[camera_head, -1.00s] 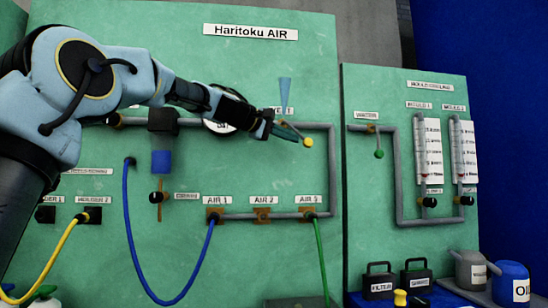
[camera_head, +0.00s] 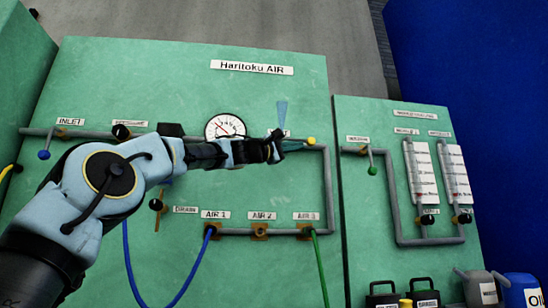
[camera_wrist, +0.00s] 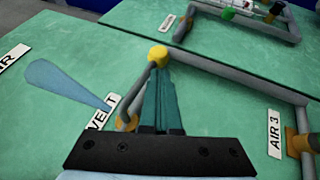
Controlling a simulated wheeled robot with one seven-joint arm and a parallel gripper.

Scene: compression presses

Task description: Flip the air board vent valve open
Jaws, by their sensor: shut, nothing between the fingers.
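The vent valve has a yellow knob (camera_head: 311,141) at the end of a short lever, on the grey pipe of the air board (camera_head: 90,85). In the wrist view the yellow knob (camera_wrist: 158,54) sits at the upper end of the lever, above the orange valve body (camera_wrist: 126,123). The VENT label (camera_wrist: 103,112) is partly covered. My gripper (camera_head: 290,146) is shut and empty beside the lever. Its teal fingers (camera_wrist: 160,85) point toward the knob and overlap the lever's right side; contact cannot be told. A translucent blue cone (camera_head: 282,113) stands at the vent.
A pressure gauge (camera_head: 225,127) is just left behind my gripper. The AIR 3 port (camera_head: 305,231) with its green hose lies below. A second green panel (camera_head: 355,220) with a green-knobbed valve (camera_head: 373,170) is to the right.

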